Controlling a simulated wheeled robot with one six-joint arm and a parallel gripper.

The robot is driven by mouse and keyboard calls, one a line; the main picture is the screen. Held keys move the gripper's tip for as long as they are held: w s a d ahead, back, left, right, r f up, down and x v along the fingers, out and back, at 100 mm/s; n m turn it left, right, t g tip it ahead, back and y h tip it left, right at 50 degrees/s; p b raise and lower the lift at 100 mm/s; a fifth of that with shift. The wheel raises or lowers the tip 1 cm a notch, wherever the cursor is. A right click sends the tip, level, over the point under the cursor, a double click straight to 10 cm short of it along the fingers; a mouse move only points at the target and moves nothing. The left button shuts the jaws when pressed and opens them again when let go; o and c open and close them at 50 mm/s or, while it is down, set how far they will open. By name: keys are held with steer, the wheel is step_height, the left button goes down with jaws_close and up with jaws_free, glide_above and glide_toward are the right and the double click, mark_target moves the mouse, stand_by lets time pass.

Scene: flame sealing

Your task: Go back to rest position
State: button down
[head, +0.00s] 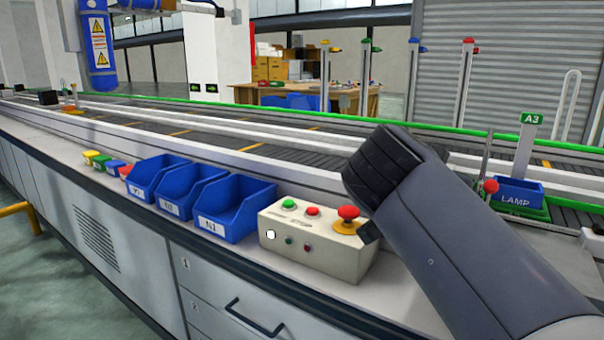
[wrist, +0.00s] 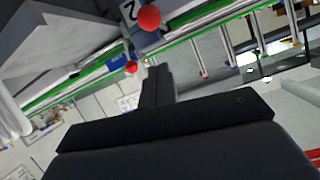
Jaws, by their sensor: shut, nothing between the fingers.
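My gripper (wrist: 157,72) shows in the wrist view as dark fingers pressed together, with nothing between them. It points away from the camera, toward the blurred, tilted line with green rails. In the head view my dark arm rises from the lower right, and its thick black joint is above and right of the control box (head: 312,246). The gripper's fingertips cannot be made out clearly in the head view. The box carries a green button, red buttons and a red mushroom knob on yellow.
Blue bins (head: 232,213) stand left of the control box on the counter. A blue LAMP bin (head: 518,193) with an A3 sign (head: 531,119) and a red-knobbed lever (head: 490,186) are right of my arm. A conveyor (head: 270,142) runs behind. Red balls (wrist: 149,17) show in the wrist view.

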steer(key=shift+x, duration=1.15)
steer(key=shift+r, duration=0.15)
